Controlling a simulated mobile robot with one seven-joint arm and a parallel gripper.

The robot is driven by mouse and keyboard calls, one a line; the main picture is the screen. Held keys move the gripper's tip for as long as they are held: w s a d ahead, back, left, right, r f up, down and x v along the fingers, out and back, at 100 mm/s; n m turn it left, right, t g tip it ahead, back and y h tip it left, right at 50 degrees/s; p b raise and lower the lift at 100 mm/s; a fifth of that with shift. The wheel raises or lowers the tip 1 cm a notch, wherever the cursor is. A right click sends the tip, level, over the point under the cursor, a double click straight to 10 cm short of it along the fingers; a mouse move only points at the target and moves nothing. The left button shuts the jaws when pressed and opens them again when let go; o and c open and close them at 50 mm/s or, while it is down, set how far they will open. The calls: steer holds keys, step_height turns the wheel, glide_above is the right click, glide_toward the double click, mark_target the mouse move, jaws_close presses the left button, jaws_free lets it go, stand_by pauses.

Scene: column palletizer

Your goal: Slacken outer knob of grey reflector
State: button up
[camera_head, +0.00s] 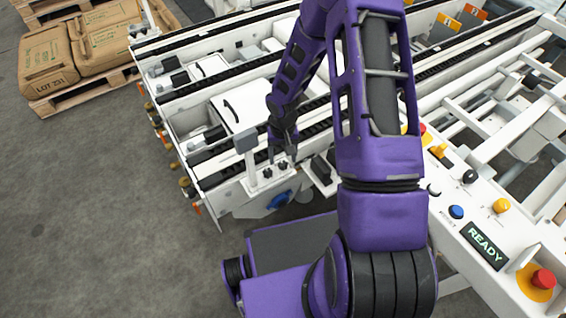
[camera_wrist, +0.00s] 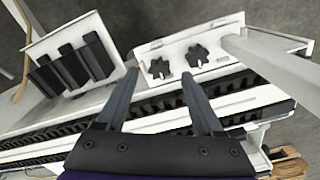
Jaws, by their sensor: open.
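Two black star knobs sit side by side on a small white bracket (camera_head: 257,186). In the wrist view the left knob (camera_wrist: 159,68) is farther from the pale post and the right knob (camera_wrist: 195,57) is nearer to it. A grey reflector (camera_head: 245,141) tops the post beside the knobs in the head view; only the post (camera_wrist: 262,58) shows in the wrist view. My gripper (camera_wrist: 160,76) is open and empty. In the wrist view its fingertips lie either side of the left knob. I cannot tell the height between them, and see no contact.
White conveyor rails with black chains (camera_wrist: 240,115) run close under my gripper. Black blocks on a white plate (camera_wrist: 72,62) stand to the left in the wrist view. A blue knob (camera_head: 278,201) is below the bracket. A control panel (camera_head: 485,245) is at right; open floor (camera_head: 90,220) at left.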

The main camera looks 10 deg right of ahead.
mark_target(283, 166)
steer(key=shift+f, duration=1.3)
jaws_close()
